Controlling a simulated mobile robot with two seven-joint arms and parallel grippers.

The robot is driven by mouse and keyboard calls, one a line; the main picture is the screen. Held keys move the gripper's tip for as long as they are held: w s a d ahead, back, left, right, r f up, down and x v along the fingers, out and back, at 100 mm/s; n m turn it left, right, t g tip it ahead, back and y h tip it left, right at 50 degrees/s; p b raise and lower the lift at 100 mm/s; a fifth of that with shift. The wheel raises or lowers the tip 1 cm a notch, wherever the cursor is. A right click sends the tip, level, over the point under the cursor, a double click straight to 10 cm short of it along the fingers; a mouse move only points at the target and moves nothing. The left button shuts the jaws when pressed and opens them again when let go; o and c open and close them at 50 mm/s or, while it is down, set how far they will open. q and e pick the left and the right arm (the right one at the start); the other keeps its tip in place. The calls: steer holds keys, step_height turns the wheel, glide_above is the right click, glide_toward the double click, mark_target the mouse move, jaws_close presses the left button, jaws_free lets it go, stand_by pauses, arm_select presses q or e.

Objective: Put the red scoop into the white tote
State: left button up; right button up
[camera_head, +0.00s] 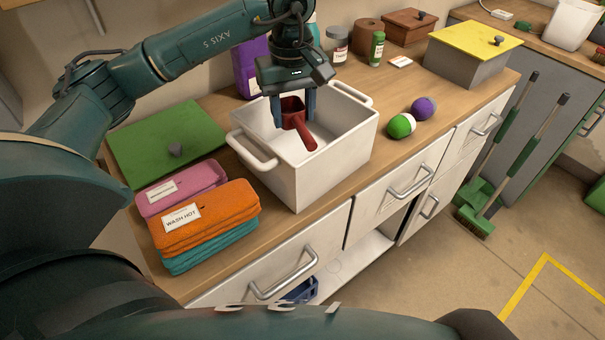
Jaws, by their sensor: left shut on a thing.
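The red scoop (293,113) is held between the fingers of my left gripper (293,105), with its handle slanting down to the right. The white tote (318,169) stands open on the wooden counter, with a handle at each end. My left gripper is shut on the scoop and points down over the tote's opening. The scoop shows against the tote's inside; I cannot tell whether it touches the tote. My right gripper is not in view.
A yellow-lidded grey box (470,65) stands farther right.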

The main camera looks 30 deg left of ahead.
arm_select(q)
steer(key=a+n+b, duration=0.1)
steer(key=a+f+n, duration=0.1)
steer(key=w+a+n+b, duration=0.1)
steer(key=a+n, duration=0.1)
steer(key=shift+w+f+b, duration=0.1)
steer(key=shift+f+b, duration=0.2)
steer(key=shift+f, duration=0.05)
steer(key=shift+a+f, duration=0.1)
steer(key=shift+f, duration=0.2)
step_height(320, 180, down, 9)
steer(key=shift+r, duration=0.1)
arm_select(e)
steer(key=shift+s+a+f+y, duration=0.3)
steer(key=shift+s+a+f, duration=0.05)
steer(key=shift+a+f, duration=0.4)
arm_select(q)
steer(key=shift+f, duration=0.25)
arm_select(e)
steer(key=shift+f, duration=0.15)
arm_select(q)
steer(key=o, duration=0.5)
steer(key=shift+f, duration=0.1)
steer(key=o, duration=0.5)
